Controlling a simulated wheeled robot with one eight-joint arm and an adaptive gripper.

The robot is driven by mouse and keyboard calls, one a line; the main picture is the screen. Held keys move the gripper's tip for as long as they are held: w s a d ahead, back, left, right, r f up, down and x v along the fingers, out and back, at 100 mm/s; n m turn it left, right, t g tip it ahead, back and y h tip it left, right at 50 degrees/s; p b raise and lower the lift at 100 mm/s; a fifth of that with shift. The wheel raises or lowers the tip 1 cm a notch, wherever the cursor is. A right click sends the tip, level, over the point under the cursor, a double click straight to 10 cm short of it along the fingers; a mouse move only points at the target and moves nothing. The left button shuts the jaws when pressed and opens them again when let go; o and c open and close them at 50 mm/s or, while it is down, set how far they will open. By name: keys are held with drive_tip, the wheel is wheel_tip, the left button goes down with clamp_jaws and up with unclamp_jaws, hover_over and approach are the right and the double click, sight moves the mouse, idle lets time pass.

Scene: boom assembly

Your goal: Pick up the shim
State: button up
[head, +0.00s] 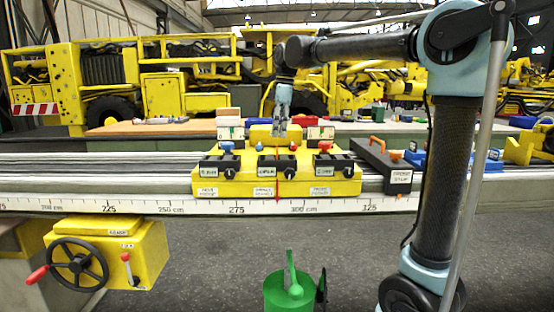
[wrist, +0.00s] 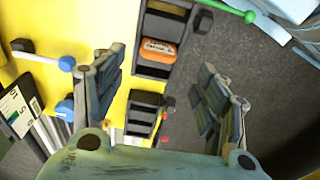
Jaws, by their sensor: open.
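My gripper (head: 280,130) hangs pointing down over the yellow fixture (head: 207,184) in the head view. In the wrist view its two fingers stand wide apart, with nothing held between them (wrist: 160,70). A small orange piece with a pale lettered label (wrist: 158,48) lies in a black holder (wrist: 167,24) on the yellow plate, beyond the fingertips. No label that I can read names the shim, so I cannot tell whether this piece is it. In the head view the gripper covers part of the fixture's middle.
A dark box with an orange handle (head: 397,182) stands to the right. A green bucket (head: 274,296) is below, near my arm. A ruled rail (head: 130,207) runs along the front.

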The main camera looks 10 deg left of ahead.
sight(277, 145)
drive_tip(key=shift+a+f, duration=0.2)
drive_tip(key=shift+f, duration=1.55)
drive_tip(key=shift+a+f, duration=0.2)
drive_tip(key=shift+f, duration=1.5)
drive_tip(key=shift+c, duration=0.6)
drive_tip(key=c, duration=0.9)
